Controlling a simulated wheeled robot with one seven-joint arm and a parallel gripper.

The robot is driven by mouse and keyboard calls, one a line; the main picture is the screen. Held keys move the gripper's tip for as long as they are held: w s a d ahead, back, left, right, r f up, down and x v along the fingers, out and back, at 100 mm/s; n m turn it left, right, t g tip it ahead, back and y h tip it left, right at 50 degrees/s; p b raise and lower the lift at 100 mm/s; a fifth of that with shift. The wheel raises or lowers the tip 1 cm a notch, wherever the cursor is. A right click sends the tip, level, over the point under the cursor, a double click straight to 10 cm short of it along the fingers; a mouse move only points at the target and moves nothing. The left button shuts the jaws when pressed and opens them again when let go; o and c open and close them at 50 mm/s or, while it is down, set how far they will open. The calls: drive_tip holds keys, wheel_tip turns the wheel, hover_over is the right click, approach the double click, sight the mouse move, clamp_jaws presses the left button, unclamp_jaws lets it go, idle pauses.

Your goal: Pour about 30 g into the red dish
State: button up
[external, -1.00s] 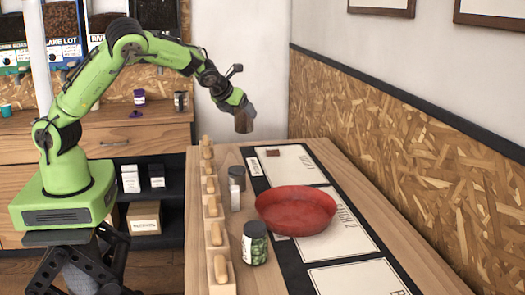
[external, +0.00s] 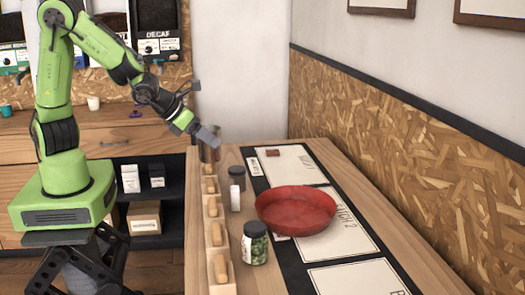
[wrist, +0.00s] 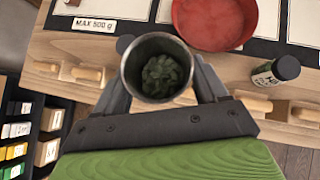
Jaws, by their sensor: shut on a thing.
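My gripper (external: 206,133) is shut on a metal cup (external: 209,153) near the far left edge of the table. In the wrist view the cup (wrist: 133,68) is between my gripper's two fingers (wrist: 160,90), with its open mouth facing the camera. Dark green beans (wrist: 160,76) lie inside it. The red dish (external: 297,210) sits on the dark mat, to the right of and nearer than the cup, apart from it. In the wrist view the dish (wrist: 213,20) is partly cut off at the top; no beans show in it.
A jar of green beans (external: 255,244) stands left of and nearer than the dish. A row of wooden-handled items (external: 217,236) lines the left table edge. White cards (external: 352,280) lie on the mat.

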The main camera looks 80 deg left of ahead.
drive_tip(key=w+a+r+m+h+p, duration=0.1)
drive_tip(key=w+a+r+m+p, duration=0.15)
drive_tip(key=w, duration=0.85)
drive_tip(key=w+a+r+m+h+p, duration=0.1)
drive_tip(key=w+r+p, duration=0.15)
drive_tip(key=w, duration=0.85)
wheel_tip(320, 180, down, 15)
drive_tip(key=w+a+m+h+p, duration=0.1)
drive_tip(key=a+m+h+p, duration=0.1)
drive_tip(key=m+h+p, duration=0.2)
drive_tip(key=shift+w+a+m+g+h+p, duration=0.15)
drive_tip(key=shift+w+m+g+h+p, duration=0.2)
drive_tip(key=shift+m, duration=0.4)
